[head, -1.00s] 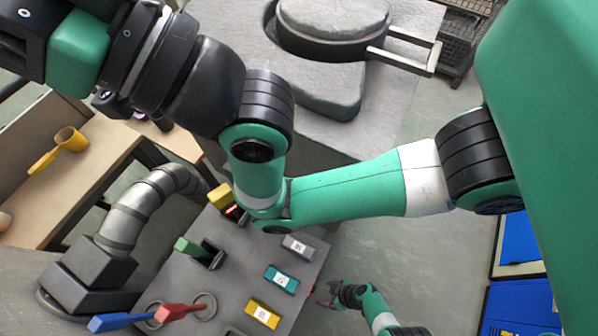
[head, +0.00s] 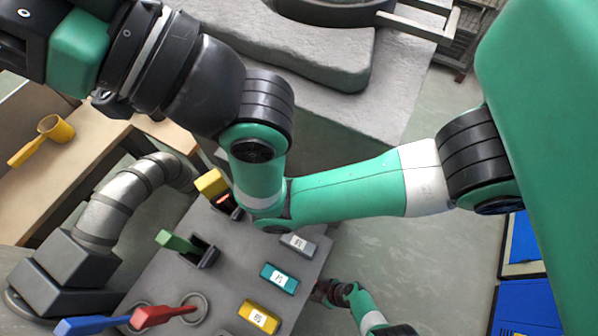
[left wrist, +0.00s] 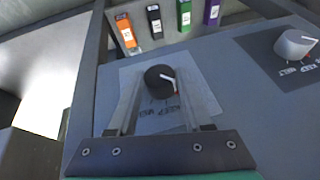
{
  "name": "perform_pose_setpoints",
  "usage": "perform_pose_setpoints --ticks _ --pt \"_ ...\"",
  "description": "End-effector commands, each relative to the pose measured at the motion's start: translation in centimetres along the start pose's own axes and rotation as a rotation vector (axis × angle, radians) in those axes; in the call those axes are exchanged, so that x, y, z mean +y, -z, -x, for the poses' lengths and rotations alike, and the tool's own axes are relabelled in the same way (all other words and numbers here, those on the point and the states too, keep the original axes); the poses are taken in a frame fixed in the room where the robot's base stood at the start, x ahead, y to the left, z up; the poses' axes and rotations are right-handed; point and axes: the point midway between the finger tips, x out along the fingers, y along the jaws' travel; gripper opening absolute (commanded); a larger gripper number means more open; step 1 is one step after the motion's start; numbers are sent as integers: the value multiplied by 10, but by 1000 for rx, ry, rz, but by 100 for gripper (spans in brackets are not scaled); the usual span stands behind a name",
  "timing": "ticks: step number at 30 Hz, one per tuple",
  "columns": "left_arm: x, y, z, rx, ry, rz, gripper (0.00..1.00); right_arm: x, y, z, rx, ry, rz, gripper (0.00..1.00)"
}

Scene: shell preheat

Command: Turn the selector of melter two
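In the left wrist view a dark round selector knob (left wrist: 158,80) with a white and red pointer sits on a pale plate with printed lettering. The pointer is on the knob's right side. My left gripper (left wrist: 160,84) has one finger on each side of this knob, with the knob between the tips; I cannot tell whether they touch it. A second, light grey knob (left wrist: 294,43) sits on a dark plate to the right.
The grey console top (head: 225,290) holds a yellow block (head: 259,316), a teal block (head: 279,278), a grey block (head: 298,244), and red (head: 160,315), blue (head: 90,324) and green (head: 178,242) levers. A ribbed pipe (head: 110,205) stands left. Open floor (head: 400,265) lies right.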

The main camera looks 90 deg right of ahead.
Motion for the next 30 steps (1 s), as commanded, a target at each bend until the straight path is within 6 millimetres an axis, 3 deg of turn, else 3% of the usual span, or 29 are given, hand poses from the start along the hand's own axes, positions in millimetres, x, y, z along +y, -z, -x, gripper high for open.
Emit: perform_pose_setpoints --ticks 1,6,20,30 --pt "0 0 0 0 0 0 31 0 0 0 0 0 0 50" --pt "0 0 0 0 -1 0 0 0 0 0 0 0 0 50" --pt "5 -2 -5 -4 77 -35 0 0 -13 14 0 0 0 50" --pt "12 -4 -12 -21 308 -135 0 0 -52 56 0 0 0 50"
